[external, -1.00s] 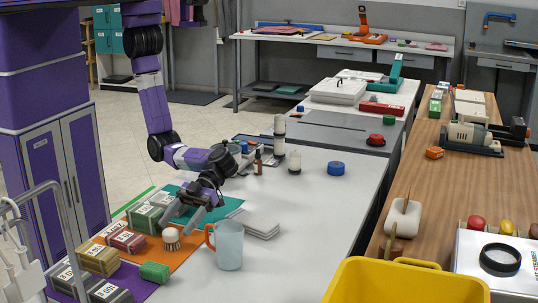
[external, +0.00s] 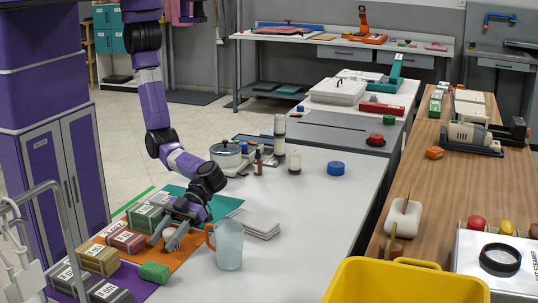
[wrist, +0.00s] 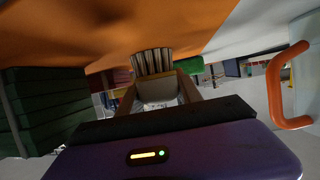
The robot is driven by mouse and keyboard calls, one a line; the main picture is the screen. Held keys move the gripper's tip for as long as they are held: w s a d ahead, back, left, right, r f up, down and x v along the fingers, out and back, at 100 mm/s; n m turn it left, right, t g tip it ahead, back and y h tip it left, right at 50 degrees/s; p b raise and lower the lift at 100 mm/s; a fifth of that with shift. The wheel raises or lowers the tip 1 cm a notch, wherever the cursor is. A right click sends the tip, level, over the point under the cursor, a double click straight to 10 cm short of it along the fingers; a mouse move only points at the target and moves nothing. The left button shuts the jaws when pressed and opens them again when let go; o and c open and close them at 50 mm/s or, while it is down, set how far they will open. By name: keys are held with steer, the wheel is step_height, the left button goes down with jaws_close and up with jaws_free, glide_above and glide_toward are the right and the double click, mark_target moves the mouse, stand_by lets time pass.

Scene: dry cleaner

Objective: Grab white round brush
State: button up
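The white round brush stands bristles down on the orange mat (external: 182,258). In the wrist view its pale bristles (wrist: 152,62) and white top (wrist: 157,90) show between my fingers. In the external view my gripper (external: 165,244) is low over the mat and hides most of the brush. Its two fingers are apart, one on each side of the brush. Contact between fingers and brush cannot be made out. The wrist view also shows the fingers (wrist: 156,95) flanking the brush top.
A clear mug with an orange handle (external: 229,246) stands close right of my gripper. A green roll (external: 154,272) lies in front. Labelled red (external: 127,240) and green (external: 146,217) blocks stand to the left. White sheets (external: 257,224) lie behind the mug.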

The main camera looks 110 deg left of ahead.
jaws_close()
